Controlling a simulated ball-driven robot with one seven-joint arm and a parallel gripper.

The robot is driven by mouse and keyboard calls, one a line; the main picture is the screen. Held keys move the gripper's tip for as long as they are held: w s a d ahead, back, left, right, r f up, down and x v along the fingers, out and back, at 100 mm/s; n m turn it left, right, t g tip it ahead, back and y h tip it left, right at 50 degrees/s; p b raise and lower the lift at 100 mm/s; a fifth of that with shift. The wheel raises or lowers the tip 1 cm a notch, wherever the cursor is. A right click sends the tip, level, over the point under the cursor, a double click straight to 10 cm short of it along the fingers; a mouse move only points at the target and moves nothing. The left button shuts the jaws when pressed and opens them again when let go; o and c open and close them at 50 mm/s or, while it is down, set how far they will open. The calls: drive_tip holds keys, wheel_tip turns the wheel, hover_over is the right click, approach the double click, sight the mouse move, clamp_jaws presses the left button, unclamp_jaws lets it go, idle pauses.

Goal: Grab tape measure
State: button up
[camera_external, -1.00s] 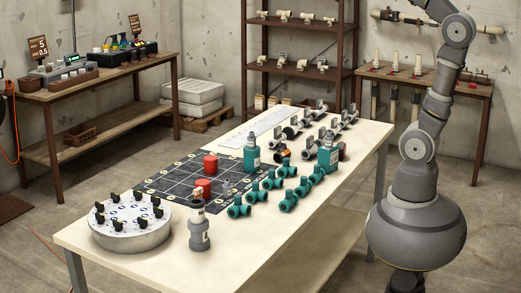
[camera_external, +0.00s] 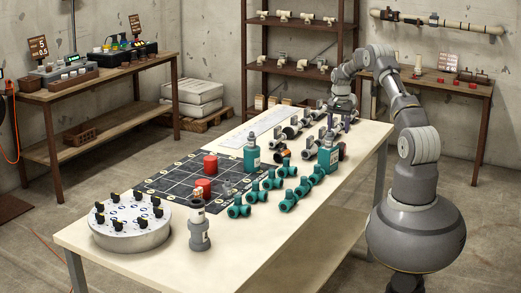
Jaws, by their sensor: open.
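I cannot make out a tape measure for certain. A small orange and dark item (camera_external: 283,151) lies on the long pale table (camera_external: 300,230), left of a teal bottle (camera_external: 328,158). Another dark item with red (camera_external: 342,151) sits just behind that bottle, partly hidden. Both are too small to identify. My gripper (camera_external: 341,113) is over the far right end of the table, above or among grey and black valve fittings. It is open and appears empty, but its fingertips are small and partly lost against the fittings.
Several teal pipe fittings (camera_external: 272,182) and grey valves (camera_external: 310,128) crowd the table's right half. A dark grid mat (camera_external: 165,178) carries red cylinders (camera_external: 210,163). A second teal bottle (camera_external: 251,153), a grey bottle (camera_external: 199,228) and a round knobbed disc (camera_external: 130,228) also stand there.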

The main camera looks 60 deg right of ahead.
sight(341, 148)
drive_tip(key=f, duration=0.1)
drive_tip(key=s+f, duration=0.1)
drive_tip(key=f, duration=0.1)
drive_tip(key=shift+s+d+f+m, duration=0.2)
drive_tip(key=shift+s+d+m, duration=0.1)
drive_tip(key=f+b, duration=0.1)
drive_tip(key=f, duration=0.1)
drive_tip(key=f+b, duration=0.1)
drive_tip(key=f, duration=0.1)
drive_tip(key=f+b, duration=0.1)
drive_tip(key=f, duration=0.1)
drive_tip(key=shift+w+d+f+b, duration=0.15)
drive_tip(key=shift+d+f+b, duration=0.1)
drive_tip(key=shift+f+b, duration=0.15)
drive_tip(key=shift+r, duration=0.15)
clamp_jaws()
